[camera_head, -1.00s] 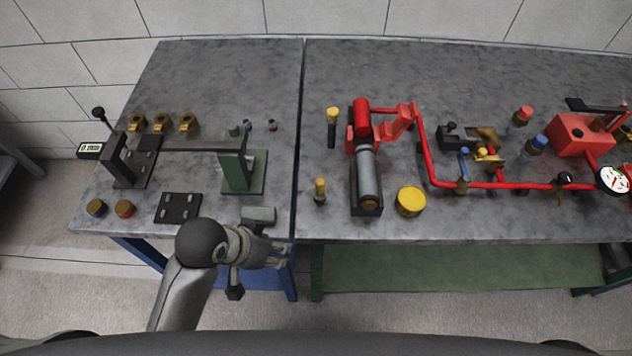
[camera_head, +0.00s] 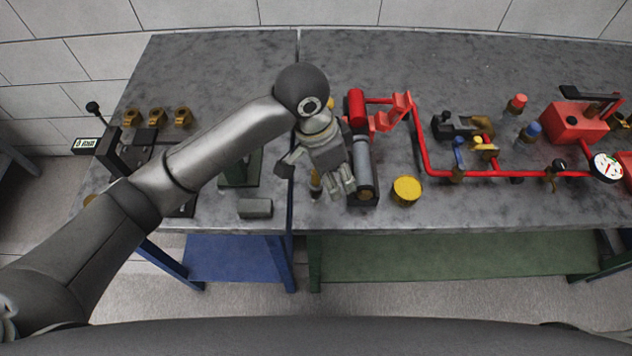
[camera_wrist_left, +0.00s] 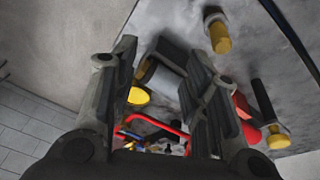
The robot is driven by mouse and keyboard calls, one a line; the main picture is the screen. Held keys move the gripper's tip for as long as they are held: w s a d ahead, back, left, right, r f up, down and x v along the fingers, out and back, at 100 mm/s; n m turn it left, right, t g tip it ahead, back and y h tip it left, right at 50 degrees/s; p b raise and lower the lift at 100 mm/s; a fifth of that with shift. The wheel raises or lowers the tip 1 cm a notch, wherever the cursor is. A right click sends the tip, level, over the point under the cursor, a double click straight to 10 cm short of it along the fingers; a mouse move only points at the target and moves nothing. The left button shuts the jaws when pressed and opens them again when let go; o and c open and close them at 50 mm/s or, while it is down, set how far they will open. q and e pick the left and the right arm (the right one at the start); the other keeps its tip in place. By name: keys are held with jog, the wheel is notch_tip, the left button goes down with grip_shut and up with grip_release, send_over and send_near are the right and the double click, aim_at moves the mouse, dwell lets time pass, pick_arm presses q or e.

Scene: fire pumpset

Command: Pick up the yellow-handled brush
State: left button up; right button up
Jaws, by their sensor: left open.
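Two small yellow-and-dark items are on the right table; I cannot tell for sure which is the brush. The nearer one (camera_head: 315,184) shows only partly beside my left gripper in the head view. In the left wrist view its yellow, short cylinder (camera_wrist_left: 220,37) lies at the top, right of the fingers. The other, long and black with a yellow end (camera_wrist_left: 277,138), is at the right of that view; my arm hides it in the head view. My left gripper (camera_head: 342,190) is open and empty, pointing down above the table's front. My right gripper is out of view.
Red pipework (camera_head: 430,165) fills the right. A grey block (camera_head: 255,208) lies on the left table's front edge.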

pick_arm(q)
jog(key=w+a+r+y, duration=0.3)
jog(key=w+a+r, duration=0.1)
jog(key=p, duration=0.1)
send_over(316, 172)
notch_tip(316, 172, down, 5)
jog(key=shift+a+r, duration=0.1)
jog(key=shift+a, duration=0.05)
jog(key=f+p, duration=0.1)
jog(key=f, duration=0.4)
jog(key=shift+d+p, duration=0.2)
jog(key=shift+p, duration=0.2)
jog(key=shift+w+f, duration=0.1)
jog(key=shift+f, duration=0.15)
jog(key=shift+c, duration=0.4)
grip_shut()
